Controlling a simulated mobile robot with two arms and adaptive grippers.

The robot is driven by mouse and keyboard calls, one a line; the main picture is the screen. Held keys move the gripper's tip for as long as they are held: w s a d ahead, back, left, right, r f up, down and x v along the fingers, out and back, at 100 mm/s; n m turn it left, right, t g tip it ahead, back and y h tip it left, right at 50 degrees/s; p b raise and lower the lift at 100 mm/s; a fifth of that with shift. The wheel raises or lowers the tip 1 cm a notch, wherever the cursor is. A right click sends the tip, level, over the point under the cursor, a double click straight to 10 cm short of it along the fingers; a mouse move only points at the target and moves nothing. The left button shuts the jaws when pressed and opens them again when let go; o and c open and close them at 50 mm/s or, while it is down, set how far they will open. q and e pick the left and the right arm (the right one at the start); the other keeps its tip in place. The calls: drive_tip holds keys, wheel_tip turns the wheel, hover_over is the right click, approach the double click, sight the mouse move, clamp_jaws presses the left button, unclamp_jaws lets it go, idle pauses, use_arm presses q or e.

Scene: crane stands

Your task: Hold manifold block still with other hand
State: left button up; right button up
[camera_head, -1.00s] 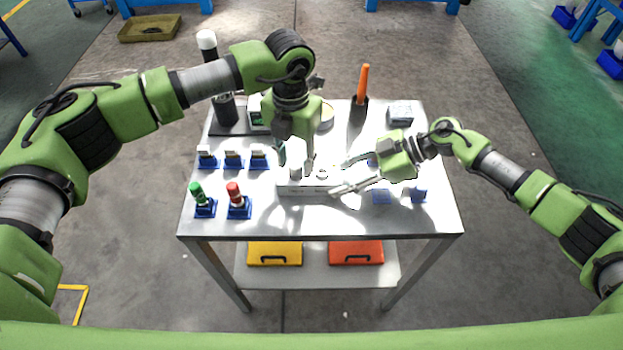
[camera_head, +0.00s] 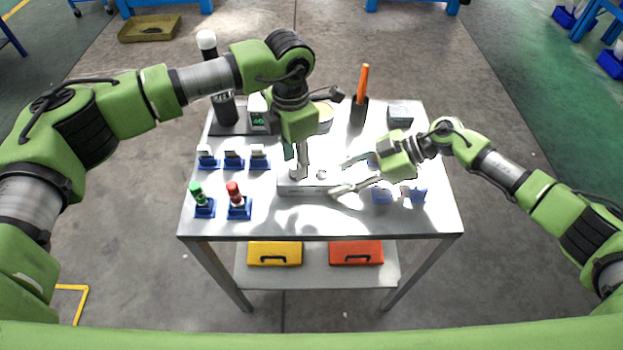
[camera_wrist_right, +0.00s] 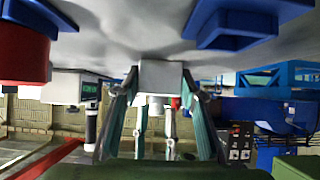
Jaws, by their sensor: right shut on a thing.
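The manifold block (camera_head: 290,188) is a pale grey bar lying near the middle of the metal table. My right gripper (camera_head: 348,175) reaches in from the right and is shut on the block's right end. In the right wrist view, the block's pale end (camera_wrist_right: 161,75) sits between the two fingers. My left gripper (camera_head: 301,168) points down over the block's top, left of its middle. Its fingers overlap in the head view, so its opening and any hold are unclear. A small round fitting (camera_head: 321,175) shows on the block's top.
Blue stands with white-topped parts (camera_head: 233,158) stand at the left. Green (camera_head: 197,191) and red (camera_head: 234,191) capped parts stand in front of them. Blue stands (camera_head: 383,196) lie at the right. An orange-handled tool (camera_head: 362,85) stands at the back. The table's front strip is clear.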

use_arm(q)
clamp_jaws()
drive_tip(key=shift+r, duration=0.1)
idle(0.3)
drive_tip(key=n, duration=0.4)
drive_tip(key=shift+n, duration=0.3)
drive_tip(key=shift+w+r+n, duration=0.1)
drive_tip(key=shift+n, duration=0.2)
drive_tip(key=n, duration=0.4)
drive_tip(key=shift+r, duration=0.1)
